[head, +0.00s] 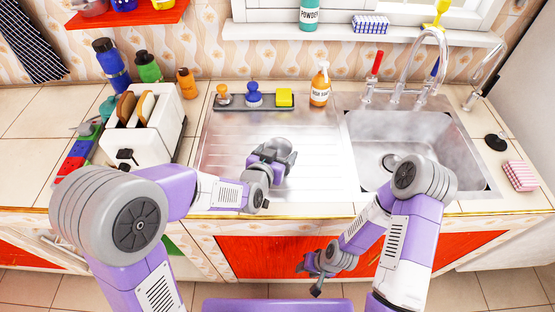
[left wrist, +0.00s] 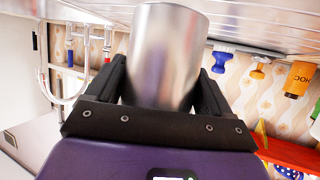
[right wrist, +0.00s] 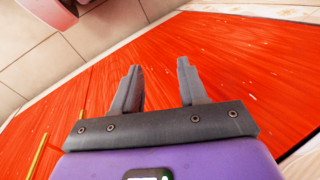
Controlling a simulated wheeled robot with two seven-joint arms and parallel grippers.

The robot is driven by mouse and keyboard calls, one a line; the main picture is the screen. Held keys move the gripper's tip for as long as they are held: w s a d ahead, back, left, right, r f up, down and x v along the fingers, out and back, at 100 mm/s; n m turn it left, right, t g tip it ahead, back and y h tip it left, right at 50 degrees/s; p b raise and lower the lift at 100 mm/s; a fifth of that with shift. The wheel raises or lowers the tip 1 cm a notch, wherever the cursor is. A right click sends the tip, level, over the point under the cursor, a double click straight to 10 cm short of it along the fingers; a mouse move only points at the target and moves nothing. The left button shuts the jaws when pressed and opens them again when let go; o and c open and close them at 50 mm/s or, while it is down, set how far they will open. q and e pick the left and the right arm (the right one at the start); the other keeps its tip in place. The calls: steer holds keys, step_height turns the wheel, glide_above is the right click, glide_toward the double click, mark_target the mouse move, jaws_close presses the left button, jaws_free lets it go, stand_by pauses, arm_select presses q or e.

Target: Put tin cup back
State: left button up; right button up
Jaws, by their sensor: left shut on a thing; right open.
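A shiny metal tin cup (left wrist: 167,50) is held between the fingers of my left gripper (left wrist: 165,90) in the left wrist view. In the head view my left gripper (head: 272,160) is over the ribbed metal drainboard, left of the sink. The cup (head: 281,146) shows there only as a small grey shape, partly hidden by the gripper. My right gripper (head: 318,267) is low in front of the red cabinet doors, below the counter edge. The right wrist view shows its fingers (right wrist: 160,88) apart with nothing between them.
The drainboard (head: 225,160) has free room around the left gripper. A dark tray (head: 237,108) with brushes and a yellow sponge stands behind, beside an orange soap bottle (head: 320,86). The sink (head: 415,140) with its tall tap is to the right. A white toaster (head: 152,130) stands left.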

arm_select(q)
step_height(320, 180, down, 2)
steer(key=shift+w+f, duration=0.1)
steer(key=shift+f+b, duration=0.1)
steer(key=shift+b, duration=0.35)
steer(key=o, duration=1)
steer(key=shift+o, duration=0.2)
steer(key=shift+r, duration=0.2)
